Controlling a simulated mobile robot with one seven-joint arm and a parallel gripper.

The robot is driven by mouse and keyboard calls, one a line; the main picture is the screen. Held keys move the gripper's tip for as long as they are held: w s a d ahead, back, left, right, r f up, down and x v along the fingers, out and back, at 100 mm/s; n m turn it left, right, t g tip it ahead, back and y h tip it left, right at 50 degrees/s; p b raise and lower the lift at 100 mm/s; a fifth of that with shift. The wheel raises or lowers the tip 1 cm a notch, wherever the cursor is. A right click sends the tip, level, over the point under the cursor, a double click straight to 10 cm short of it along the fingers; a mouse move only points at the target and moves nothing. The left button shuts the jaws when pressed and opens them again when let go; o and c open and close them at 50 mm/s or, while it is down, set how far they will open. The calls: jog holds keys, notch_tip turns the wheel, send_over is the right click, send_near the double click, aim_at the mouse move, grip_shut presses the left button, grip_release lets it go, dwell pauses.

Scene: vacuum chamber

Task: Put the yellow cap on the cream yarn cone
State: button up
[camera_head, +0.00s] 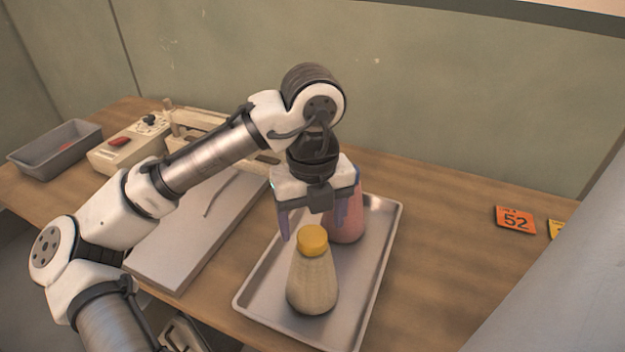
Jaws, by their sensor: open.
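The yellow cap (312,240) sits on the top of the cream yarn cone (312,284), and looks level. The cone stands upright on the metal tray (375,300), near its front end. My gripper (312,222) points down just above and behind the cap. Its purple-grey fingers are apart, one on each side of the cap in the picture, and the gripper looks open and empty. Whether a finger touches the cap cannot be told from this one view.
A pink cone (349,222) stands on the tray behind my gripper, partly hidden. A flat grey plate (185,245), a cream control box (125,147) and a grey bin (55,150) are to the left. An orange "52" card (515,219) lies right on open wood.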

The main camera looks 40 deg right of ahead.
notch_tip(320, 180, up, 11)
dwell(0.3)
dwell(0.5)
